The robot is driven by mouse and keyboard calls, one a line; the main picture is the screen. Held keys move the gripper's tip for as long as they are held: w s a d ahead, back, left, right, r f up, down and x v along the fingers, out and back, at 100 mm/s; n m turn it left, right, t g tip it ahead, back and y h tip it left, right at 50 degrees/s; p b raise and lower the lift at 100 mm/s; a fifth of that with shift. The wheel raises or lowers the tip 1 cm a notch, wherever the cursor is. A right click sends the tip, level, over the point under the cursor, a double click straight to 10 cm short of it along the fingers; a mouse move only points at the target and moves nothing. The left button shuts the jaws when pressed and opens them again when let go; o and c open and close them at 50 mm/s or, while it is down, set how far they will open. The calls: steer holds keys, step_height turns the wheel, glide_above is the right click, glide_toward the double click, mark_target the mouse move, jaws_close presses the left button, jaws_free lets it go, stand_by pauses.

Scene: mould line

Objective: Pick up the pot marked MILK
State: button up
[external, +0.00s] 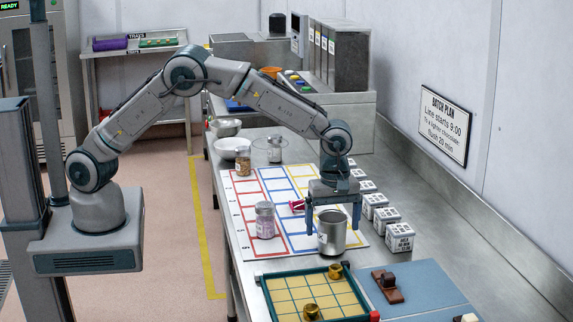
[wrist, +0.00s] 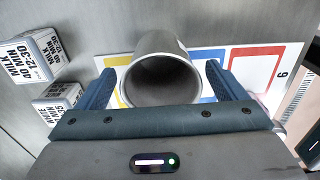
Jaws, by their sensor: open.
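A grey metal pot (external: 331,236) stands upright on the coloured grid mat, near its front right corner. In the wrist view the pot's open, dark mouth (wrist: 165,78) lies between the two blue fingers (wrist: 160,84). A gap shows at the right finger; whether the left finger touches is unclear. The pot's lower part is partly hidden there.
White printed blocks (external: 400,238) stand in a row right of the mat (external: 244,217); one reads MILK in the wrist view (wrist: 30,58). A pink-filled jar (external: 265,220) stands left of the pot. A green-rimmed tray (external: 290,271) with gold pieces lies in front.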

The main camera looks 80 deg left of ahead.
steer(key=shift+f, duration=0.8)
steer(key=c, duration=1.2)
steer(key=shift+o, duration=0.2)
steer(key=shift+r, duration=0.1)
